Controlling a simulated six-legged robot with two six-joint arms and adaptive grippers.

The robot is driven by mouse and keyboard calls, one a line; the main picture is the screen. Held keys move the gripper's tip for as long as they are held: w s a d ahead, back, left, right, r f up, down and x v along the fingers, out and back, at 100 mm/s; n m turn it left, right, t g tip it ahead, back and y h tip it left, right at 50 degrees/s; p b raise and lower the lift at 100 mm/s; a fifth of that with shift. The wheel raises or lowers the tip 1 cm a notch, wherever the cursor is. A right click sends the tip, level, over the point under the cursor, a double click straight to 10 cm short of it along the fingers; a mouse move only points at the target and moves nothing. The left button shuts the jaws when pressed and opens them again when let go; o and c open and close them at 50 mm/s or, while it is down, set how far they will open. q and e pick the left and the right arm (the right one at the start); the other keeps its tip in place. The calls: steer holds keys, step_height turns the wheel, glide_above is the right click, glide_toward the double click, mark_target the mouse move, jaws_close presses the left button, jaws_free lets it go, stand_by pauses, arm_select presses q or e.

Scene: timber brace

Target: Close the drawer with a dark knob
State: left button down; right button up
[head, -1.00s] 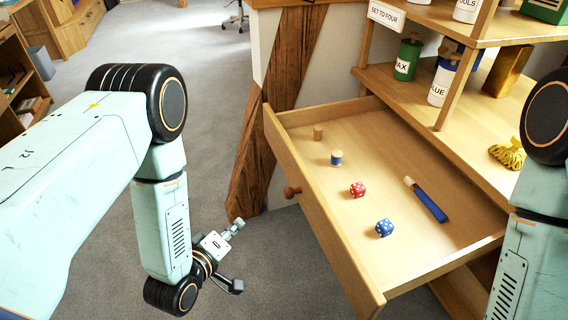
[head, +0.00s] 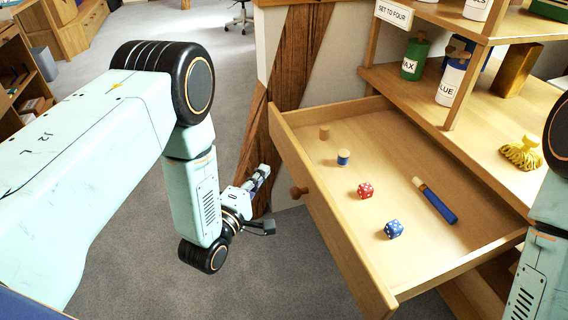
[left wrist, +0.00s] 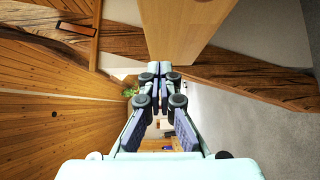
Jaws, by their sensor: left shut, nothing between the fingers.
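The drawer (head: 335,236) is pulled out of the wooden unit. Its front faces left and bears a dark reddish-brown knob (head: 298,192). My left gripper (head: 263,172) is shut and empty, to the left of the drawer front and apart from the knob in the head view. In the left wrist view the left gripper's closed fingertips (left wrist: 160,69) lie just below the edge of a light wooden panel (left wrist: 185,30), which looks like the drawer front. My right gripper is out of view; only part of my right arm shows at the right edge.
Shelves (head: 480,125) with bottles stand above. A dark timber brace (head: 297,65) rises behind my gripper. Grey floor is clear at front left.

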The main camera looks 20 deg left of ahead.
mark_target(291, 151)
arm_select(q)
steer(key=w+d, duration=0.1)
steer(key=w, duration=0.1)
steer(key=w+d+b, duration=0.1)
steer(key=w+d, duration=0.1)
steer(key=w, duration=0.1)
steer(key=shift+w+d+b, duration=0.1)
steer(key=shift+w+b, duration=0.2)
steer(key=shift+b, duration=0.1)
steer(key=shift+w+d, duration=0.25)
steer(key=shift+d, duration=0.2)
steer(key=shift+w, duration=0.15)
